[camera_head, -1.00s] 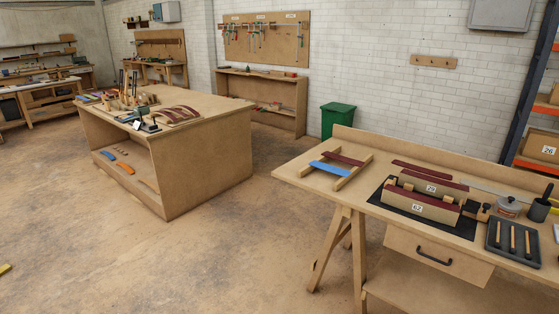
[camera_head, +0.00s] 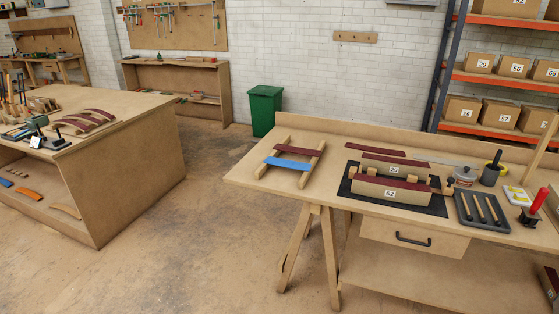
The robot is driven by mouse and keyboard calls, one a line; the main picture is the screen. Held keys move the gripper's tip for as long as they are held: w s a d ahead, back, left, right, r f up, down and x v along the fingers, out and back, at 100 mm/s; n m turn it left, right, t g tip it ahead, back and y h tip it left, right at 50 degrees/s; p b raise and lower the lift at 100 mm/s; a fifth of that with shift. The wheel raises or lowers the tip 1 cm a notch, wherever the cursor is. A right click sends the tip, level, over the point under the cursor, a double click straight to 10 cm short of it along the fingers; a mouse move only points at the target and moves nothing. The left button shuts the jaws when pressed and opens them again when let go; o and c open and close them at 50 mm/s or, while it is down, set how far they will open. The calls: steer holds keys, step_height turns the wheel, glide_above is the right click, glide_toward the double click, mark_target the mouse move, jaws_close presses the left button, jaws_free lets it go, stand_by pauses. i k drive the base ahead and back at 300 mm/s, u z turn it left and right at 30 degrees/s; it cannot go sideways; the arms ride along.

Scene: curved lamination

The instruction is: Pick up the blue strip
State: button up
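The blue strip (camera_head: 288,163) lies across two light wooden rails (camera_head: 312,164) at the left end of the right-hand workbench (camera_head: 252,183). A dark red strip (camera_head: 300,149) lies across the same rails, behind the blue one and apart from it. A blue piece (camera_head: 6,182) also shows on the lower shelf of the left-hand bench; it is too small to identify. My gripper is not in view.
A black mat (camera_head: 347,190) bears wooden forms, the front one marked 62 (camera_head: 390,195). A grey tray (camera_head: 481,208) and a pot (camera_head: 465,177) stand to the right. A green bin (camera_head: 265,110) stands behind. Open floor (camera_head: 205,220) lies between the benches.

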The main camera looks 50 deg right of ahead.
mark_target(299, 166)
steer(key=z, duration=0.3)
steer(key=i, duration=1.55)
steer(key=z, duration=0.25)
